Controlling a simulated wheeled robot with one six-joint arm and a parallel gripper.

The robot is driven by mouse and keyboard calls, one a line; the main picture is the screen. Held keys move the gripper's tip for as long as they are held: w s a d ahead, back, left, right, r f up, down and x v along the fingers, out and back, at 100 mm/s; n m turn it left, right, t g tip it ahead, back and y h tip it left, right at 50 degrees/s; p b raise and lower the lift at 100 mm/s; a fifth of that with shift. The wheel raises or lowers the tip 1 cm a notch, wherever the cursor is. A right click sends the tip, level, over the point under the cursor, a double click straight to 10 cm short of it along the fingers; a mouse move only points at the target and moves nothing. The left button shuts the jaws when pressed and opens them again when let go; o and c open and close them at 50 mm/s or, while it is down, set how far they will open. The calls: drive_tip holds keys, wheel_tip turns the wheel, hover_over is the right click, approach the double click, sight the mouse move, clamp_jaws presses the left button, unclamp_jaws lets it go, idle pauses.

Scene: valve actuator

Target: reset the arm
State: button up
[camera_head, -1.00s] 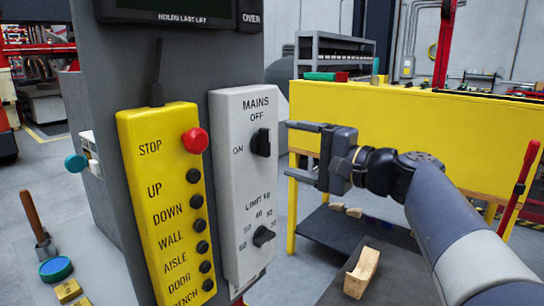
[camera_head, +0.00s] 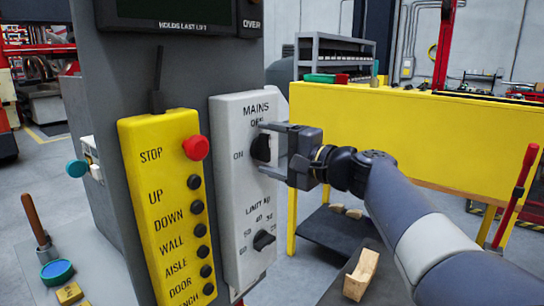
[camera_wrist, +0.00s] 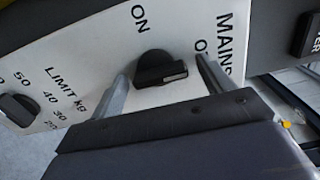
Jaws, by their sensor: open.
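My gripper (camera_head: 265,148) is open at the MAINS switch on the grey panel (camera_head: 235,110). The black MAINS knob (camera_head: 261,148) sits between the two fingers in the head view, with one finger above and one below it. In the wrist view the MAINS knob (camera_wrist: 160,68) lies between the fingers, with a gap on each side, so they look clear of it. The fingers partly cover the OFF lettering. Which mark the knob points to is hard to tell. My arm (camera_head: 400,215) reaches in from the lower right.
A yellow button box (camera_head: 165,200) with a red STOP button (camera_head: 196,147) hangs left of the panel. A LIMIT kg knob (camera_head: 264,241) is below the MAINS knob. A yellow bench (camera_head: 400,130) stands behind my arm. A wood block (camera_head: 361,275) lies at the lower right.

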drive_tip(key=shift+s+n, duration=0.1)
drive_tip(key=shift+n, duration=0.8)
drive_tip(key=n, duration=0.3)
drive_tip(key=n+p, duration=0.1)
drive_tip(key=n, duration=0.4)
drive_tip(key=shift+s, duration=0.1)
drive_tip(key=n+p, duration=0.3)
drive_tip(key=shift+r, duration=0.1)
drive_tip(key=n+p, duration=0.4)
drive_tip(key=shift+s+a, duration=0.1)
drive_tip(key=shift+n+p, duration=0.5)
drive_tip(key=shift+p, duration=0.05)
drive_tip(key=shift+f, duration=0.2)
drive_tip(key=shift+f, duration=0.1)
